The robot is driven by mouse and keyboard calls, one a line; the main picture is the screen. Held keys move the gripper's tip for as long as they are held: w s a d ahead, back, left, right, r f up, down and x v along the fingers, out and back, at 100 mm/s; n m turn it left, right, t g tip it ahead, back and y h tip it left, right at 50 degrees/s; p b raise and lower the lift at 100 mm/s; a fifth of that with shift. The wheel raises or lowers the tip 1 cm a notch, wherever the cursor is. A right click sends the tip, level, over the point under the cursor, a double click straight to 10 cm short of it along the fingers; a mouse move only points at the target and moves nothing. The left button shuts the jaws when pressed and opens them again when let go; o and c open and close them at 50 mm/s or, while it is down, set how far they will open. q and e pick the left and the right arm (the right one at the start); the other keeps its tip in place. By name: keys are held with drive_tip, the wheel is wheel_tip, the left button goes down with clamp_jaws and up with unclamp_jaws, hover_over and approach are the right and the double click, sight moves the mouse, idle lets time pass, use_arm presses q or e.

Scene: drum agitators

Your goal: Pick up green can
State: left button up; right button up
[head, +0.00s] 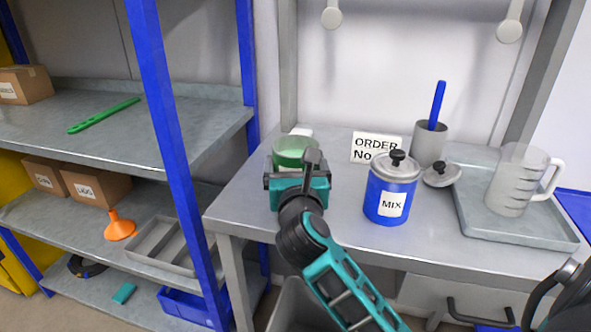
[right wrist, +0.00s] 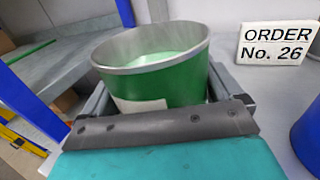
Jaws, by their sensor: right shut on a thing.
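The green can (head: 293,150) is at the left end of the workbench, open at the top with a metal rim. It also shows in the right wrist view (right wrist: 165,85), with green contents and a white label partly hidden. My right gripper (head: 297,176) is shut on the green can, with a finger on each side of it. The gripper hides the can's lower part, so I cannot tell whether it touches the bench.
An order sign (head: 376,148) stands behind, right of the can. A blue MIX can (head: 391,190) with a lidded top, a grey cup (head: 429,143) holding a blue stick, a loose lid (head: 441,174) and a tray (head: 520,233) with a clear jug (head: 515,180) are further right. A blue-posted shelf (head: 168,130) is left.

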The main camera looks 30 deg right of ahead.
use_arm(q)
drive_tip(key=shift+s+a+r+y+p, duration=0.2)
drive_tip(key=shift+s+a+r+p, duration=0.3)
drive_tip(key=shift+p, duration=0.8)
drive_tip(key=shift+s+a+r+y+p, duration=0.3)
drive_tip(key=shift+r+p, duration=0.4)
drive_tip(key=shift+p, duration=0.55)
use_arm(e)
wheel_tip(320, 180, up, 18)
drive_tip(key=shift+f, duration=0.25)
